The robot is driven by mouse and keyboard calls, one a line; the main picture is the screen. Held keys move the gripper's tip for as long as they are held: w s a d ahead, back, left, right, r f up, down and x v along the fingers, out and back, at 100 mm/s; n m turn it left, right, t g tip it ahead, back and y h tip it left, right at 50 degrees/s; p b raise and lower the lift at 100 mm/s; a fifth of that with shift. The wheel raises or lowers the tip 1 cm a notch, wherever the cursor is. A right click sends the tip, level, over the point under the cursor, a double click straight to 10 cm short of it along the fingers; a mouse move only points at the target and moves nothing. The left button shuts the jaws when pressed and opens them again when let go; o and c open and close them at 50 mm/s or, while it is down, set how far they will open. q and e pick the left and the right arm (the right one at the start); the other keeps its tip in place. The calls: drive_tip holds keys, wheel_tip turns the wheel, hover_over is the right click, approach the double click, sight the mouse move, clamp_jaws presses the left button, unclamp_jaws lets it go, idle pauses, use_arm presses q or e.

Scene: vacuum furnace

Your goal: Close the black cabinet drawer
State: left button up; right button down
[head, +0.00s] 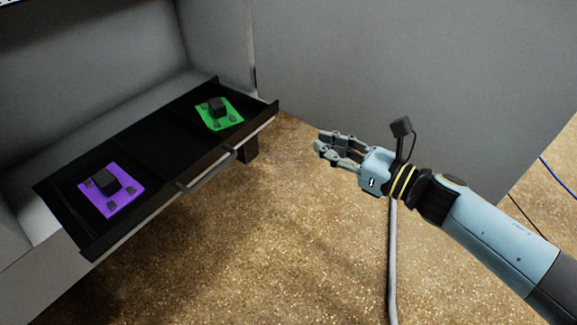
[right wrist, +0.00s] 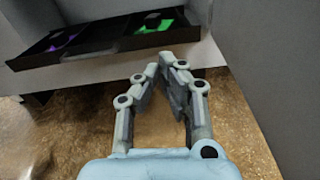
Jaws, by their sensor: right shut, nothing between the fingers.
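The black cabinet drawer (head: 153,148) is pulled out of the grey cabinet at the left of the head view. A bar handle (head: 207,172) is on its front. The drawer also shows at the top of the right wrist view (right wrist: 105,53). My right gripper (head: 321,144) is to the right of the drawer, apart from it, over the floor. Its fingers are shut and empty, and they point toward the drawer side in the right wrist view (right wrist: 158,66). My left gripper is not in view.
A purple plate (head: 125,199) and a green plate (head: 230,122), each with a dark block on it, lie inside the drawer. A grey panel (head: 420,70) stands behind my right gripper. The speckled floor (head: 280,240) in front of the drawer is clear.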

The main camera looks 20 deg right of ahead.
drive_tip(key=f+n+b, duration=0.1)
drive_tip(key=f+b, duration=0.1)
drive_tip(key=b, duration=0.3)
approach(258, 116)
drive_tip(key=shift+y, duration=0.4)
drive_tip(key=x, duration=0.6)
drive_tip(key=shift+w+f, duration=0.1)
drive_tip(key=shift+f, duration=0.2)
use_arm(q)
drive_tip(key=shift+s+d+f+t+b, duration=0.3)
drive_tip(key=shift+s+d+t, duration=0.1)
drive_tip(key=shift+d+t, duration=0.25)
use_arm(e)
drive_tip(key=shift+w+a+r+n, duration=0.1)
drive_tip(key=shift+w+a+n, duration=0.2)
drive_tip(key=shift+w, duration=0.15)
